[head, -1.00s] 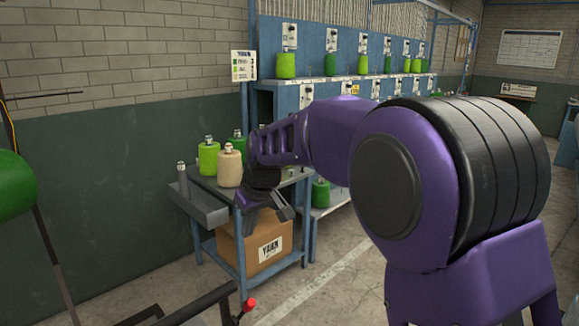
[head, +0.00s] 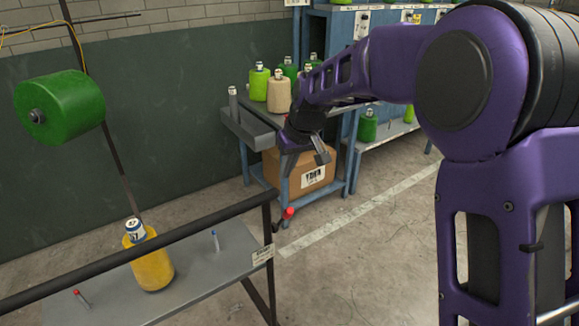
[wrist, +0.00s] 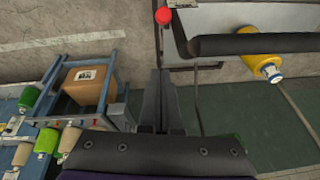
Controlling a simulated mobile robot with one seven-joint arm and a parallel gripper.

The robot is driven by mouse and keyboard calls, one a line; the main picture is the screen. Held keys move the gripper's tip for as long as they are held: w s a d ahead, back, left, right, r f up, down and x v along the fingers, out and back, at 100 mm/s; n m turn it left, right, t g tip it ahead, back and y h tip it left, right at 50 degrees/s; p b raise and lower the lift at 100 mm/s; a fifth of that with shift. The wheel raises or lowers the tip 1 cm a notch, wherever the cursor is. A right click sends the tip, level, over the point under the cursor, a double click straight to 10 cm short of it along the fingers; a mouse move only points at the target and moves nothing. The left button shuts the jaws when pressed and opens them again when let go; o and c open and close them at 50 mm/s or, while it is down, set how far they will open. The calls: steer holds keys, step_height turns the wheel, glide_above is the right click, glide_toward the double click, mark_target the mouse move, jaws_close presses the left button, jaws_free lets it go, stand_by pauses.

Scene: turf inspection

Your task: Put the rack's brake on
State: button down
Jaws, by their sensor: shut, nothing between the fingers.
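The rack (head: 215,270) is a grey shelf with black rails at the lower left of the head view. A short lever with a red knob (head: 288,213) sticks out by its right-hand post; I take it for the brake. The knob shows at the top of the wrist view (wrist: 163,15), beyond the fingertips. My gripper (head: 320,155) is shut and empty, its fingers pointing down in front of the blue table, apart from the knob. In the wrist view the fingers (wrist: 160,75) lie close together. Whether the lever is on or off, I cannot tell.
A yellow yarn cone (head: 152,262) and small pens are on the rack's shelf, with a green spool (head: 62,104) above. A blue table (head: 240,128) with cones and a cardboard box (head: 290,172) underneath stands behind my gripper. The floor to the right is clear.

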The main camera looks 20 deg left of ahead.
glide_above(282, 220)
steer(key=w+a, duration=0.1)
steer(key=w, duration=0.2)
step_height(282, 220, down, 6)
steer(key=shift+s+d+f, duration=0.25)
steer(key=shift+s+d, duration=0.25)
steer(key=shift+s, duration=0.1)
steer(key=shift+s+d+f, duration=0.25)
steer(key=shift+s+d, duration=0.2)
steer(key=shift+s, duration=0.1)
steer(key=shift+s+d+f, duration=0.15)
steer(key=shift+s+f, duration=0.05)
steer(key=shift+f, duration=0.05)
